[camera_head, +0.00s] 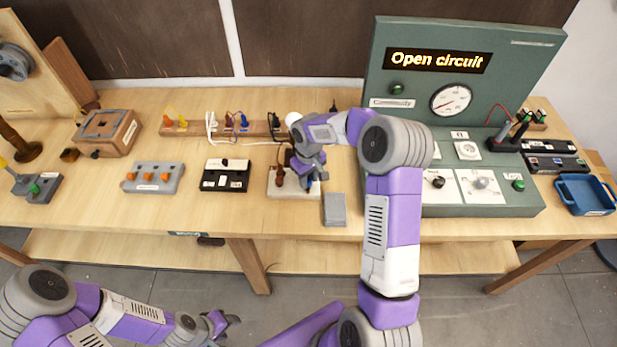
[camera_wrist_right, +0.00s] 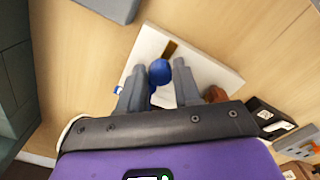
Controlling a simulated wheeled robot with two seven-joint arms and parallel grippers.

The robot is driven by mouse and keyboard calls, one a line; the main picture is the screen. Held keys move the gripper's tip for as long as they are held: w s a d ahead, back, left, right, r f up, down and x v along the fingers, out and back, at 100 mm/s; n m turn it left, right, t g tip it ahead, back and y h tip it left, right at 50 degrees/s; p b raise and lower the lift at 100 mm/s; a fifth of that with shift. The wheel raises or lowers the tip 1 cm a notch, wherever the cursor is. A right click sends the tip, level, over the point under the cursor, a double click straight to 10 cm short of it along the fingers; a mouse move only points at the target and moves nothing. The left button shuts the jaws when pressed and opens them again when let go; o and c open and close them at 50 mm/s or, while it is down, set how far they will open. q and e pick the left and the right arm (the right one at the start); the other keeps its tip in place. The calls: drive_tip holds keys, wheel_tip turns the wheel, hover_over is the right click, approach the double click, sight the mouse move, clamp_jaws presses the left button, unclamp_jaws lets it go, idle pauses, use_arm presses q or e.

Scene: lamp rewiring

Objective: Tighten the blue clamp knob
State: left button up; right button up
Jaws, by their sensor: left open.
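The blue clamp knob (camera_wrist_right: 160,72) sits between the fingertips of my right gripper (camera_wrist_right: 160,68) in the right wrist view, and both fingers appear to press on its sides. The knob is over a pale base board (camera_wrist_right: 215,76), which also shows in the head view (camera_head: 281,186). In the head view my right gripper (camera_head: 310,176) points down over that board and largely hides the knob. My left gripper (camera_head: 225,322) is open and empty, low in front of the table at the lower left.
A grey block (camera_head: 334,209) lies right of the board. A black switch box (camera_head: 225,176) and a grey block with orange knobs (camera_head: 153,177) stand to the left. A green test panel (camera_head: 520,75) reading "Open circuit" stands at right. A blue tray (camera_head: 585,194) is at far right.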

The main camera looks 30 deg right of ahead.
clamp_jaws()
